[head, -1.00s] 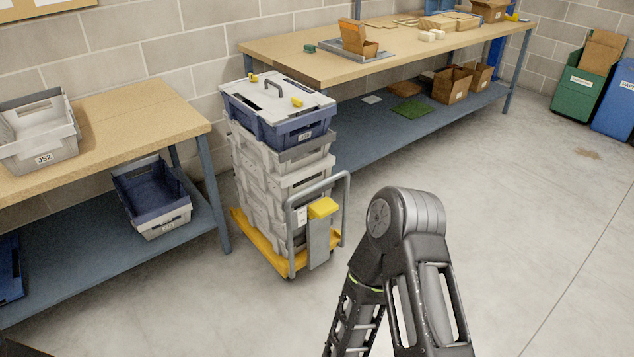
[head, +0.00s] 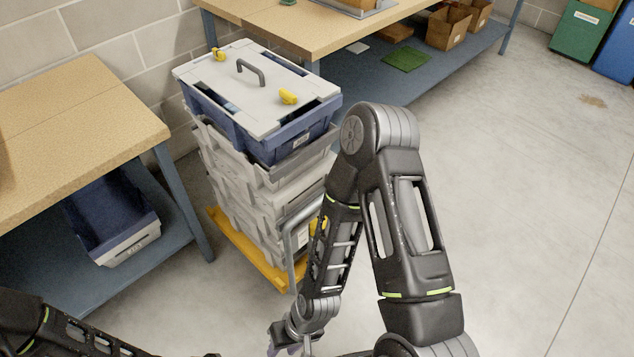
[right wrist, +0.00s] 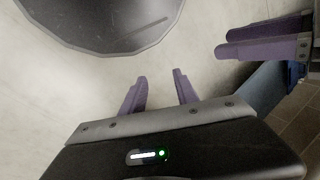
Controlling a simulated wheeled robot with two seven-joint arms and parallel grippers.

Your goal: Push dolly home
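The dolly has a yellow deck (head: 255,262) and a grey tube handle (head: 289,243). It stands on the floor by the wall, between two benches. Stacked grey crates (head: 232,180) and a blue crate (head: 262,133) with a white lid (head: 255,88) ride on it. My right arm hides part of the handle. My right gripper (head: 283,347) is low in front of the dolly; in the right wrist view its purple fingers (right wrist: 160,75) are apart and empty. My left gripper (right wrist: 222,42) shows from the side there; its opening is unclear.
A left bench (head: 90,120) holds a blue-and-white crate (head: 115,220) on its lower shelf. A longer bench (head: 290,25) runs behind the dolly, with boxes and a green mat (head: 406,60) below. Open floor (head: 530,190) lies to the right.

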